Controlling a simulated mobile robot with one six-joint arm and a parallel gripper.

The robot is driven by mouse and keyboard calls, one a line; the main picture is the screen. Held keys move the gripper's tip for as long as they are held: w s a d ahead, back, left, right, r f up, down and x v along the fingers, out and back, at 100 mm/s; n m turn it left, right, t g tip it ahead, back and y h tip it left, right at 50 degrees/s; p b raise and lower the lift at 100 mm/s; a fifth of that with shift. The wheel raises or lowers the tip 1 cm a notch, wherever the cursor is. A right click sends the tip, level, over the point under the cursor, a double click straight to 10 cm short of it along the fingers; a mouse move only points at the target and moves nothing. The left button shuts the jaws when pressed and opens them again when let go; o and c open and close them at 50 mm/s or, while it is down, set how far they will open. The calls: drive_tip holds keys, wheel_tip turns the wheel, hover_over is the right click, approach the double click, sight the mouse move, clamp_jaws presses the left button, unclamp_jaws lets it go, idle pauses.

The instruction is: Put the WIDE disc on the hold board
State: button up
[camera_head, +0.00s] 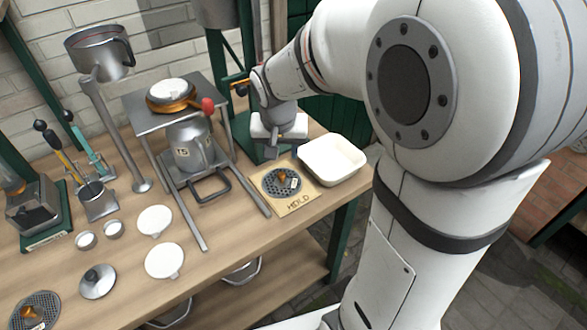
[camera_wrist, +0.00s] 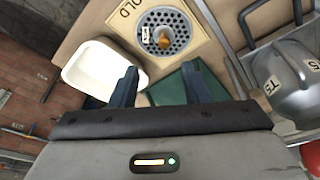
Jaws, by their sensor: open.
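The hold board (camera_head: 297,206) is a pale wooden square marked HOLD near the table's right front. A grey perforated disc (camera_head: 275,190) with an orange-brown knob and a small white label lies on it. The label is too small to read. The wrist view shows the same disc (camera_wrist: 177,43) on the hold board (camera_wrist: 207,50). A second perforated disc (camera_head: 42,303) with an orange-brown knob lies at the table's front left, partly cut by the frame. I cannot tell which disc is the WIDE one. My gripper (camera_head: 273,150) is open and empty, above and behind the board; its fingers (camera_wrist: 158,84) show apart.
A white tray (camera_head: 334,163) stands right of the board. A metal stand (camera_head: 150,121) holding a jug (camera_head: 190,146) stands to its left. White round lids (camera_head: 165,261), a knobbed metal lid (camera_head: 97,281) and small cups (camera_head: 86,240) lie left of centre.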

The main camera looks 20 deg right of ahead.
drive_tip(key=s+r+n, duration=0.1)
drive_tip(key=s, duration=0.7)
drive_tip(key=s+d+r+n+y, duration=0.1)
drive_tip(key=s+n, duration=0.1)
drive_tip(key=s, duration=0.6)
drive_tip(key=shift+s+d+r+n, duration=0.25)
drive_tip(key=shift+s+r+n, duration=0.05)
drive_tip(key=shift+s, duration=0.05)
drive_tip(key=shift+c, duration=0.5)
